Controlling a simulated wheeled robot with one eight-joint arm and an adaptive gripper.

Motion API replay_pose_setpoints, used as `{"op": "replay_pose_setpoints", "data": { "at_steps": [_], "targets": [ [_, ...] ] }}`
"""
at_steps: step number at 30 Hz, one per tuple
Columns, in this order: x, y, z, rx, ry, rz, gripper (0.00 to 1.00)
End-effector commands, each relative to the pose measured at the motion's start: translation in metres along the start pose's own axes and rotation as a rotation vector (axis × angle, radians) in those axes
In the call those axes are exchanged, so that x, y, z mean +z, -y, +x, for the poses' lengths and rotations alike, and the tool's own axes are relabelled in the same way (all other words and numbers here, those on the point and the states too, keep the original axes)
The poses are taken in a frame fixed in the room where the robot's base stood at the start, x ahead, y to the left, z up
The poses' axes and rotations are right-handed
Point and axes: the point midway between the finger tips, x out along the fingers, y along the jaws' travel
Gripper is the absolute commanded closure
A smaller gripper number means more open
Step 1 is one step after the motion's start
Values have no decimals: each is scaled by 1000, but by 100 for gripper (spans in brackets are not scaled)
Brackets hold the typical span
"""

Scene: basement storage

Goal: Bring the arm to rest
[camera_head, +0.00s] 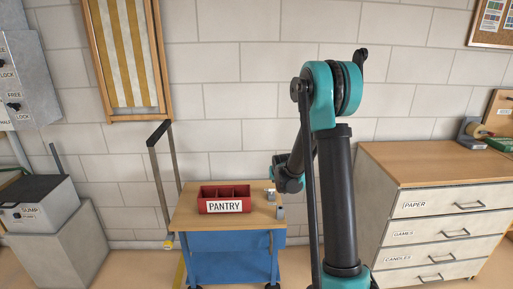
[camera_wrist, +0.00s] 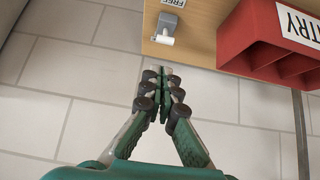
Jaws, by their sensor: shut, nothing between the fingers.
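My arm rises on the right of the middle in the head view, bends at the top and reaches down behind itself towards the cart's right side. My gripper (camera_wrist: 166,72) shows in the wrist view with its green fingers together and nothing between them. It is over the pale tiled floor, beside the edge of the wooden cart top (camera_wrist: 185,50). In the head view the gripper cannot be made out clearly near the arm's far end.
A red box marked PANTRY (camera_head: 225,207) sits on the blue cart (camera_head: 230,258). A small fitting (camera_wrist: 166,28) by a FREE label is on the cart top, near the fingertips. A drawer cabinet (camera_head: 435,225) stands right; a grey DUMP box (camera_head: 38,205) stands left.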

Motion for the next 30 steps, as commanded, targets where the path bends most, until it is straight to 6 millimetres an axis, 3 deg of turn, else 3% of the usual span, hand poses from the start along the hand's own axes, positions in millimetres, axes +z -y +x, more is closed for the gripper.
{"op": "replay_pose_setpoints", "data": {
  "at_steps": [8,15,24,30],
  "targets": [
    [49,-21,-96,9,96,1,100],
    [110,-34,-170,9,182,2,100],
    [204,-44,-245,4,288,3,100],
    [259,-46,-276,-1,344,3,100]
  ]
}}
